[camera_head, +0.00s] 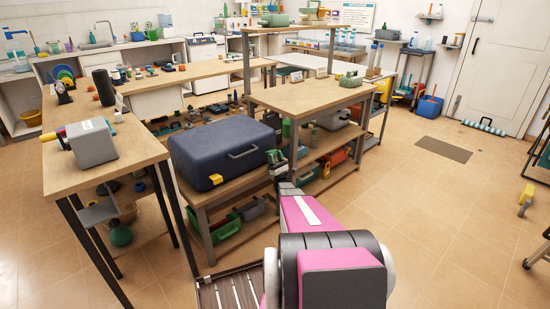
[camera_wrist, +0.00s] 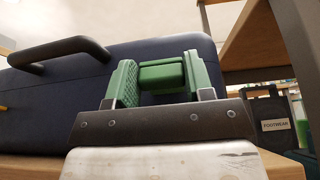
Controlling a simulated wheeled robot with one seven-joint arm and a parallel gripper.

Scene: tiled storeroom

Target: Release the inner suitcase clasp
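A dark blue suitcase (camera_head: 222,150) lies on a wooden-topped bench, its front with the handle (camera_head: 243,153) facing me. The suitcase also fills the back of the wrist view (camera_wrist: 75,98), with its dark handle (camera_wrist: 60,50) at upper left. A yellow clasp (camera_head: 215,179) sits left of the handle. My gripper (camera_head: 278,160) is at the suitcase's right front end. In the wrist view, my green fingers (camera_wrist: 163,82) stand apart on either side of a green block (camera_wrist: 162,74), which looks like the other clasp. Whether they press on it I cannot tell.
The bench top (camera_head: 240,188) shows a narrow bare strip before the suitcase. A higher shelf unit (camera_head: 310,95) stands close on the right, its post near my gripper. A table with a grey box (camera_head: 92,143) is at left. Tiled floor at right is mostly clear.

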